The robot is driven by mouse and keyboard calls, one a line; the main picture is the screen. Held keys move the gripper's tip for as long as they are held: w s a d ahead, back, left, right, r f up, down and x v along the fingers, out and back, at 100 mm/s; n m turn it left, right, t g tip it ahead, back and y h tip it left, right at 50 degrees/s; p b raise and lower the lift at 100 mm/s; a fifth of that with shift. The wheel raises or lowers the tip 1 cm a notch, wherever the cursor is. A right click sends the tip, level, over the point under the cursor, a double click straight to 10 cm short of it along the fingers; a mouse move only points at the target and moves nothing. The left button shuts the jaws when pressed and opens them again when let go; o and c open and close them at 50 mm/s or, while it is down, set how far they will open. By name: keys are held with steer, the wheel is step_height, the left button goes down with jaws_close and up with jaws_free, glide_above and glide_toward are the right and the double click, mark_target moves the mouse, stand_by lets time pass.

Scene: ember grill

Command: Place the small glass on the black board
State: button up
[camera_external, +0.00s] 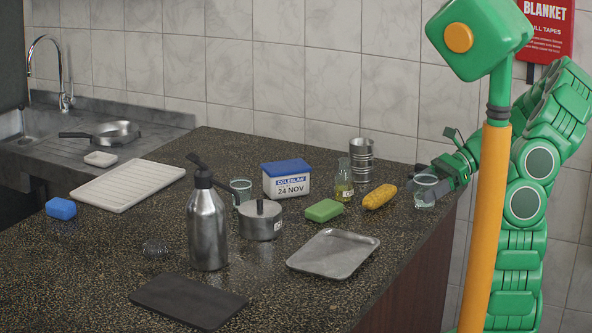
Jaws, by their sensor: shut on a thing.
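The small glass (425,193) is clear and upright at the right edge of the counter. My gripper (440,186) reaches it from the right and is shut on it. Whether the glass touches the counter or is held just above it, I cannot tell. The black board (188,301) lies flat and bare at the front left of the counter, well away from my gripper. Another clear glass (241,188) stands farther left, behind the metal pot.
Between glass and board are a metal tray (334,253), a pot (260,222) and a tall steel bottle (207,228). A corn cob (380,197), green sponge (324,210), oil bottle (344,181), steel cup (361,162) and coleslaw tub (286,180) stand behind. A white ribbed board (128,184) lies left.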

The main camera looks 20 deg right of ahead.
steer(key=a+r+n+g, duration=0.2)
steer(key=a, duration=2.3)
steer(key=s+a+n+g+h, duration=0.1)
steer(key=s+a, duration=1.4)
steer(key=a, duration=0.3)
glide_above(192, 310)
steer(key=s+d, duration=0.1)
steer(key=f, duration=0.8)
steer(key=shift+d+f, duration=0.2)
steer(key=shift+f, duration=0.15)
steer(key=shift+w+a+f+g, duration=0.2)
steer(key=shift+a+f, duration=0.2)
steer(key=shift+f, duration=0.1)
steer(key=shift+w+a+f+g, duration=0.2)
steer(key=shift+a+f, duration=0.15)
steer(key=shift+f, duration=1.65)
steer(key=shift+f, duration=0.1)
